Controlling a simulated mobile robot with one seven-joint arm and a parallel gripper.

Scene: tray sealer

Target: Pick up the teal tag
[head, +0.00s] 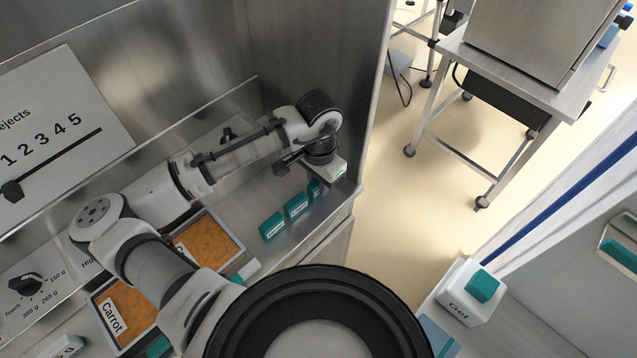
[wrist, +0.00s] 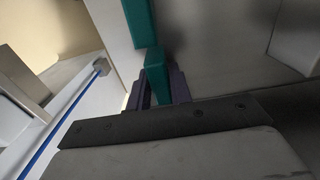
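Several teal tags with small white labels stand in a row on the steel counter in the head view: one at the near end (head: 272,226), one in the middle (head: 297,206), and one at the far end (head: 314,188) under my gripper (head: 322,187). The label words are too small to read. In the wrist view, my gripper (wrist: 160,90) has its dark purple fingers close against both sides of a teal tag (wrist: 156,70). Another teal piece (wrist: 140,22) shows just beyond it. Whether the held tag touches the counter is hard to tell.
The steel counter (head: 252,208) ends at a front edge just right of the tags. A steel wall (head: 315,45) rises behind my arm. Trays of orange food (head: 208,246) lie at the left. A Gel dispenser (head: 470,290) stands at the lower right.

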